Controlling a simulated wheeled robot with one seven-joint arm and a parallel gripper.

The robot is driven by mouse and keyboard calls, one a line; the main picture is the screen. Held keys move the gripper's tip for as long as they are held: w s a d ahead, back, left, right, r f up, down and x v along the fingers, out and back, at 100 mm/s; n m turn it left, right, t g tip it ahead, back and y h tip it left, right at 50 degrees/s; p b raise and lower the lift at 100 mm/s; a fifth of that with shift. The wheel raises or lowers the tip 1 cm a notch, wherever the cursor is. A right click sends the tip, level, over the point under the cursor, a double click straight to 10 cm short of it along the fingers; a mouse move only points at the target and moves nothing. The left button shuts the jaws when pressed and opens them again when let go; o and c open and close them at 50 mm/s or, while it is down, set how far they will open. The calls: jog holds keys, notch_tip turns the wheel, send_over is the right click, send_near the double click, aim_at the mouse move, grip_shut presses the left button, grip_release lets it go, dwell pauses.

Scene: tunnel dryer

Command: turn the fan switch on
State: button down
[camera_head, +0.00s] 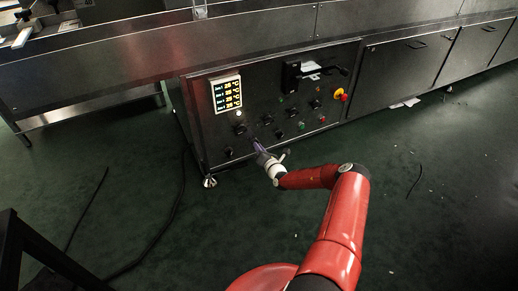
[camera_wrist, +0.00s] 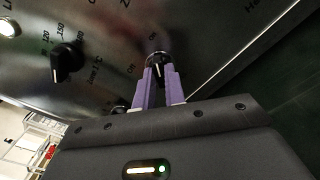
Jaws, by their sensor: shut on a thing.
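The control panel (camera_head: 225,145) of the dryer faces me, with several black rotary switches. My gripper (camera_head: 257,143) reaches its lower left part. In the wrist view its two purple fingers (camera_wrist: 158,80) are shut on a small black rotary switch (camera_wrist: 158,59) with a metal collar. An "On" marking shows beside this switch. Its full label cannot be read, so I cannot tell from the lettering that it is the fan switch. In the head view my gripper hides the switch.
A larger dial (camera_wrist: 68,62) with temperature numbers sits left of the held switch in the wrist view. A lit display (camera_head: 226,93) and a red emergency button on yellow (camera_head: 341,95) are on the panel. Black cables (camera_head: 178,195) lie on the green floor.

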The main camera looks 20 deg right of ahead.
jog(key=shift+f, duration=0.1)
jog(key=c, duration=1.5)
grip_release()
jog(key=shift+o, duration=0.2)
jog(key=s+p, duration=0.1)
jog(key=s, duration=0.7)
jog(key=shift+w+d, duration=0.1)
